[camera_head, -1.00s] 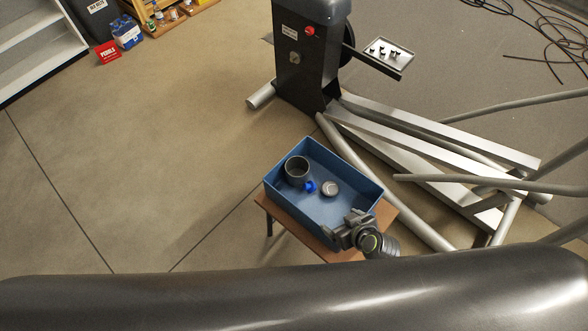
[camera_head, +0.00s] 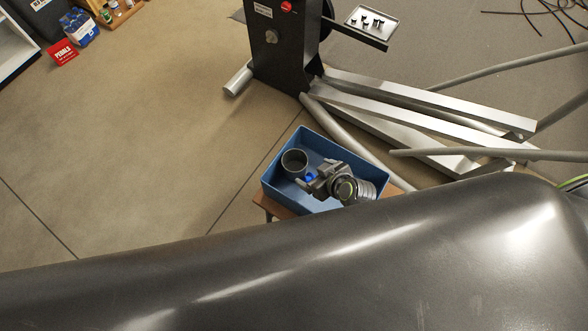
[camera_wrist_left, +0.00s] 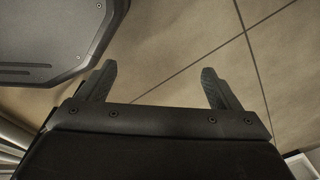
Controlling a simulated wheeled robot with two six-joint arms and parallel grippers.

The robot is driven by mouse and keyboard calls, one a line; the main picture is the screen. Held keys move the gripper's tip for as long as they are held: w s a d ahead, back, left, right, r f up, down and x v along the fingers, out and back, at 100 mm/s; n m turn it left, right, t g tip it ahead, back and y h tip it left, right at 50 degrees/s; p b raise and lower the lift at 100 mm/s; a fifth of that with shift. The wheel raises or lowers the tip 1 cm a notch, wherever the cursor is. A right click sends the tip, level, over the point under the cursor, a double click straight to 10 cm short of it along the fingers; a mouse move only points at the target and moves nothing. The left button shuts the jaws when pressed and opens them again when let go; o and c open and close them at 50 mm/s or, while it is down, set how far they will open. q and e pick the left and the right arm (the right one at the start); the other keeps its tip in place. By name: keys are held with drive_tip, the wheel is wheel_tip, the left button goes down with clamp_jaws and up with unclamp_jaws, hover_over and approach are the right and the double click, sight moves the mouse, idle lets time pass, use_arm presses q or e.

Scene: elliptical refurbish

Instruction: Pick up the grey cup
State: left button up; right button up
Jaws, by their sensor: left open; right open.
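The grey cup (camera_head: 294,162) stands in the left part of a blue bin (camera_head: 268,188), its open top facing up. A small blue object (camera_head: 311,177) lies beside it in the bin. My right gripper (camera_head: 309,184) is over the bin, to the right of the cup and close to the blue object. It is open and apart from the cup. It hides the right part of the bin's inside. My left gripper (camera_wrist_left: 160,85) shows in the left wrist view, open and empty above bare floor. It is not in the head view.
The bin sits on a small wooden table (camera_head: 273,208). Behind it stands a dark machine (camera_head: 282,50) with a small tray (camera_head: 371,22) of parts. Metal beams (camera_head: 430,115) and tubes lie to the right.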

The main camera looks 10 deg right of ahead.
drive_tip(key=b, duration=0.6)
approach(289, 157)
drive_tip(key=shift+s+d+r, duration=0.1)
drive_tip(key=shift+s+r, duration=0.05)
drive_tip(key=shift+s, duration=0.35)
drive_tip(key=shift+s+r, duration=0.2)
drive_tip(key=shift+s, duration=0.35)
drive_tip(key=shift+b+x, duration=1.05)
drive_tip(key=shift+x, duration=0.25)
drive_tip(key=w+b, duration=0.1)
drive_tip(key=w+f+b, duration=0.1)
drive_tip(key=b, duration=0.1)
drive_tip(key=shift+w+a+f, duration=0.2)
drive_tip(key=shift+a, duration=0.1)
drive_tip(key=shift+w+a+f+b, duration=0.2)
drive_tip(key=shift+w+f+b, duration=0.2)
drive_tip(key=shift+b, duration=0.25)
drive_tip(key=shift+w+a+f, duration=0.1)
drive_tip(key=shift+w, duration=0.1)
drive_tip(key=c, duration=1)
